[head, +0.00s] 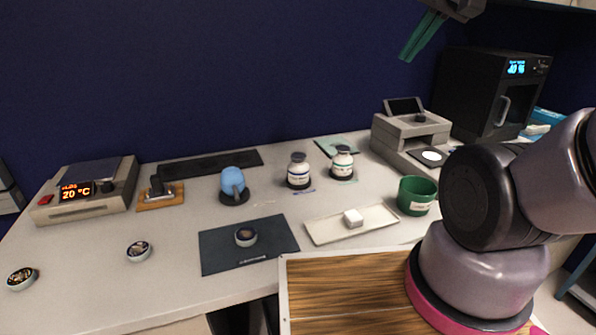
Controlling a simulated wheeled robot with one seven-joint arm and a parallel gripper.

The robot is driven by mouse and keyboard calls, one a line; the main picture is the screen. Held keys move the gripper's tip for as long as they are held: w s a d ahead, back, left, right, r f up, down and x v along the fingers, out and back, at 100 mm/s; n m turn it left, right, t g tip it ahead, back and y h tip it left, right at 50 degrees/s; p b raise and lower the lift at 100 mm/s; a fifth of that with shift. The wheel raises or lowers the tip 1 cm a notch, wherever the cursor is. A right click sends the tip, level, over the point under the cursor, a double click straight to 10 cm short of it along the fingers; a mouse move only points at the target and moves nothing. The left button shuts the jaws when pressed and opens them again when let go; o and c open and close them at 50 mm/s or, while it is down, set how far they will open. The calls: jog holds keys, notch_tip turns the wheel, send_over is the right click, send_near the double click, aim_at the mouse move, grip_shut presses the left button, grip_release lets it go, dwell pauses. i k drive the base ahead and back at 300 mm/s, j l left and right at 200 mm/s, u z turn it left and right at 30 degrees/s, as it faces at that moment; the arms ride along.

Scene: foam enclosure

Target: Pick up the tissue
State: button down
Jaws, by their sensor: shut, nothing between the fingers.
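No thing in view can be told for certain as the tissue. My gripper (408,55) has green fingers and hangs at the top of the head view, high above the bench. It is shut and empty, apart from everything on the bench.
A grey device (411,131) and black oven (490,90) stand behind right.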

aim_at(353, 219)
jog(key=j+z, duration=0.35)
jog(key=k+j+z, duration=0.15)
jog(key=z, duration=0.15)
jog(key=k+j+z, duration=0.15)
jog(key=j+z, duration=0.2)
